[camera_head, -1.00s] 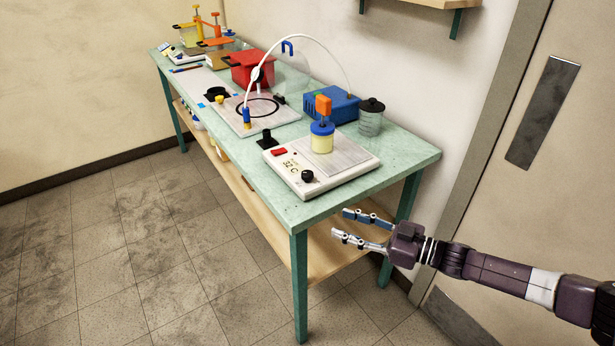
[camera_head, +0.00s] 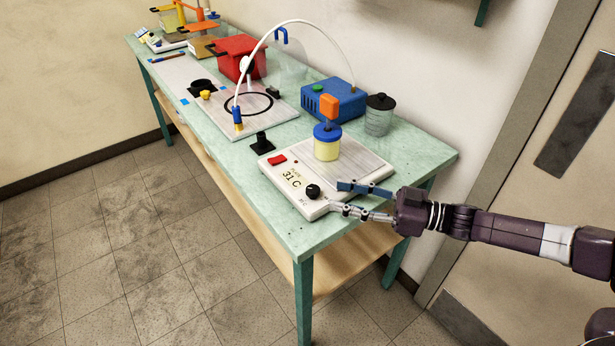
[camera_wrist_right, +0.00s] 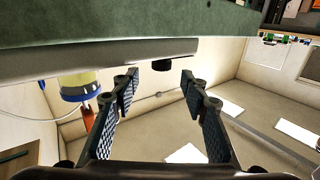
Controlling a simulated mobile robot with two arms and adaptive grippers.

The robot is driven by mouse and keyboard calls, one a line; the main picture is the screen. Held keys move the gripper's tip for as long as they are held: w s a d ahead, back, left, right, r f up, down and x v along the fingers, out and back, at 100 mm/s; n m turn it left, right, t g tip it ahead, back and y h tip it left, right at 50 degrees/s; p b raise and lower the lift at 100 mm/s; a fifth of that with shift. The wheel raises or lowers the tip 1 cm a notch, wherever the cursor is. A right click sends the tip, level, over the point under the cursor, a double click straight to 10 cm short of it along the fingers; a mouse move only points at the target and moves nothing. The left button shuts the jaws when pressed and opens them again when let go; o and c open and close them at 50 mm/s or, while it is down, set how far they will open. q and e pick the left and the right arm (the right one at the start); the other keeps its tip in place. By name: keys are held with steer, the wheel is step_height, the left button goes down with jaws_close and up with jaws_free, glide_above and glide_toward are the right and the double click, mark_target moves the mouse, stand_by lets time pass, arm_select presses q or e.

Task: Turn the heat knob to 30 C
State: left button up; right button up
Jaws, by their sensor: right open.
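The white hot plate (camera_head: 290,205) sits at the near end of the green table; its display (camera_head: 291,179) reads 31 C. The black heat knob (camera_head: 313,192) is on its front panel, to the right of the display. My right gripper (camera_head: 337,195) is open just right of the knob, its fingertips pointing at it. In the right wrist view, the knob (camera_wrist_right: 162,66) shows upside down beyond and between the open fingertips (camera_wrist_right: 160,80); I see no contact. My left gripper is not in view.
A blue-lidded jar (camera_head: 327,150) with an orange piece on top stands on the hot plate. Behind are a blue box (camera_head: 340,104) and a dark-lidded glass jar (camera_head: 379,118). A black stand (camera_head: 262,143) is to the left.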

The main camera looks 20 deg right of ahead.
mark_target(313, 189)
steer(key=shift+w+a, duration=0.15)
steer(key=shift+w+a+r, duration=0.1)
steer(key=shift+a+r, duration=0.05)
steer(key=shift+a, duration=0.2)
steer(key=p+x, duration=0.1)
steer(key=x, duration=0.4)
steer(key=shift+a, duration=0.1)
steer(key=shift+w+a, duration=0.35)
steer(key=shift+a, duration=0.15)
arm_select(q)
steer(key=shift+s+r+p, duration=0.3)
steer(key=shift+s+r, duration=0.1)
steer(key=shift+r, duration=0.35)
arm_select(e)
jaws_close()
